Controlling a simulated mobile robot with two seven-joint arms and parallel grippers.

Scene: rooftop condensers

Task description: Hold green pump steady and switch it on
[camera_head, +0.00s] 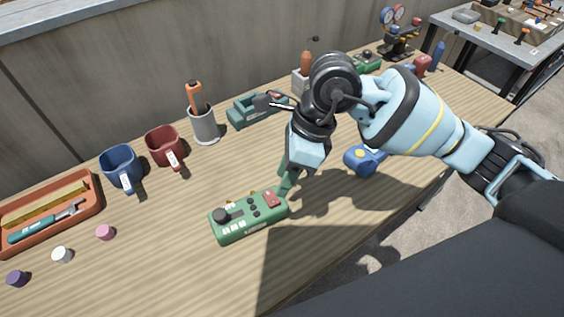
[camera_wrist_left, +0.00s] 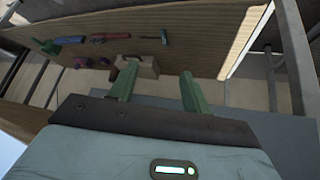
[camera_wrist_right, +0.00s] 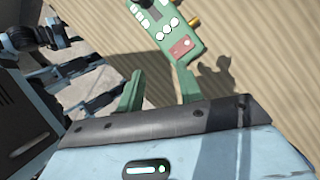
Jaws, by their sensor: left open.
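The green pump (camera_head: 238,229) lies on the bench, with a black knob at its left, white buttons and a red switch (camera_head: 270,199) at its right end. My right gripper (camera_head: 286,180) points down beside that right end. In the right wrist view, the pump (camera_wrist_right: 165,22) is beyond the fingertips, and the right gripper (camera_wrist_right: 160,70) is open with nothing between its fingers. One fingertip is close to the pump's red-switch end; I cannot tell whether it touches. My left gripper (camera_wrist_left: 158,68) is open and empty in its wrist view, away from the pump. It is out of the head view.
A blue mug (camera_head: 121,167), red mug (camera_head: 162,146) and grey cup (camera_head: 205,127) stand behind the pump. An orange tray (camera_head: 88,190) is at the left.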

